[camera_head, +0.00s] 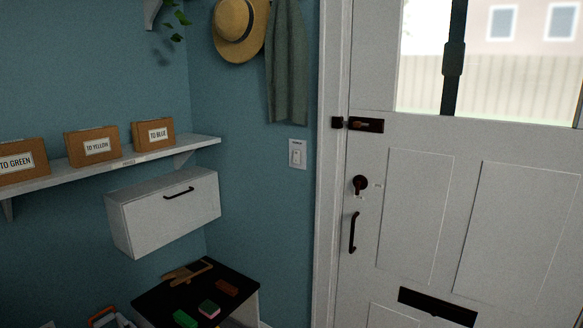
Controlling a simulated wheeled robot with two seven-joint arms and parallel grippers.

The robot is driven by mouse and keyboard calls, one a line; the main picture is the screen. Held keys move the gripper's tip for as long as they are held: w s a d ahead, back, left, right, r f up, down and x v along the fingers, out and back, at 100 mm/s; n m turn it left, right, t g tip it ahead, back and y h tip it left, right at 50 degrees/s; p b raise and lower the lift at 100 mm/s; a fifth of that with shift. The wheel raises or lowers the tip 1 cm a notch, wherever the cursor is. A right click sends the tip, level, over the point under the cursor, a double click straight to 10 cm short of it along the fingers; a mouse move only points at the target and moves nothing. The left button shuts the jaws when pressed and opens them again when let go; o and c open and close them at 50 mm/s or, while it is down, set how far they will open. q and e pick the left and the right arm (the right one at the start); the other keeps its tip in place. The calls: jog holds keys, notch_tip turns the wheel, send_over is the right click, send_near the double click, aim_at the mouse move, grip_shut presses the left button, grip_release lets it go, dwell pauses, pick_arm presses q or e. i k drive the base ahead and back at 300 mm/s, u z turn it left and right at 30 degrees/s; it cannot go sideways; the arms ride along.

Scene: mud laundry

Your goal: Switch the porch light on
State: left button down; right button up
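A white rocker switch plate (297,154) is on the blue wall, just left of the door frame. It has a small label along its top, too small to read surely. The rocker's position is too small to tell. Neither of my grippers is in the head view.
The white door (420,200) with dark bolt (362,124) and pull handle (353,232) is shut at right. A shelf (108,163) with labelled boxes, a white wall cabinet (165,212) and a low black-topped bench (244,286) with brushes stand left. A coat (287,70) hangs above the switch.

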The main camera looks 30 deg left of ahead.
aim_at(296, 154)
jog(key=k, duration=1.25)
jog(key=u, duration=1.05)
jog(key=i, duration=1)
jog(key=u, duration=0.45)
jog(key=i, duration=1.15)
jog(key=z, duration=1.3)
jog(key=i, duration=0.55)
jog(key=z, duration=0.65)
